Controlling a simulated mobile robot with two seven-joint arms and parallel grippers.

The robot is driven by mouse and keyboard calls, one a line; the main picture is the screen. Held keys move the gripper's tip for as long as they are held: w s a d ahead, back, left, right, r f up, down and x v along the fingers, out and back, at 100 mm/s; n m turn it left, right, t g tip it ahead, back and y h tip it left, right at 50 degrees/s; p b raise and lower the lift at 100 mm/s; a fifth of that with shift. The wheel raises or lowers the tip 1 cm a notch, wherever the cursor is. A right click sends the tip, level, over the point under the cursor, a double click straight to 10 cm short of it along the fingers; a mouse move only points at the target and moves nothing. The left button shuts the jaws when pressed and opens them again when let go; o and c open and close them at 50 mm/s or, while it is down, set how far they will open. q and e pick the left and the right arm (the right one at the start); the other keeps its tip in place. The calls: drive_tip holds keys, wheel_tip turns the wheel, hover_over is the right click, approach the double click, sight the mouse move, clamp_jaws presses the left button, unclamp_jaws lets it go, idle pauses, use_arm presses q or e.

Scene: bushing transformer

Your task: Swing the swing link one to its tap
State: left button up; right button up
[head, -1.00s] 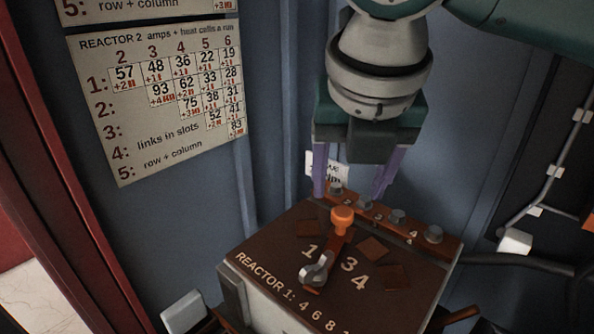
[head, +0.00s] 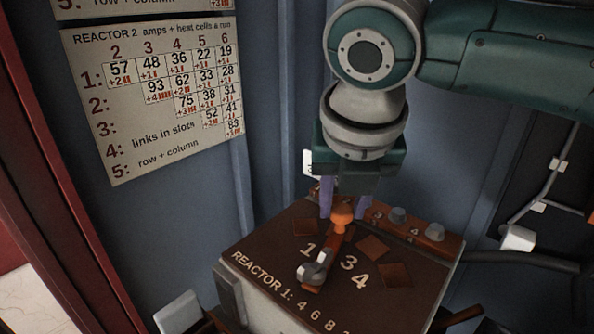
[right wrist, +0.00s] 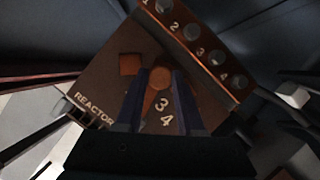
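Swing link one (head: 330,245) is an orange bar with an orange knob (head: 342,213) at its far end and a grey bolt end (head: 315,270) near the board's front. It lies over the brown board (head: 270,255) marked REACTOR 1, between the printed 1 and 3. My right gripper (head: 345,212) points down with one purple finger on each side of the knob, closed to about its width. The right wrist view also shows the knob (right wrist: 160,77) between the fingers. Fingertip contact is hard to see. My left gripper is not in view.
A rail with several grey studs (head: 398,215), numbered in the right wrist view, runs along the board's back edge. Brown square patches (head: 372,246) lie on the board. A number chart (head: 165,90) hangs on the blue wall at left. A cable (head: 550,262) runs at right.

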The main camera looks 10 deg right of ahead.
clamp_jaws()
idle(0.9)
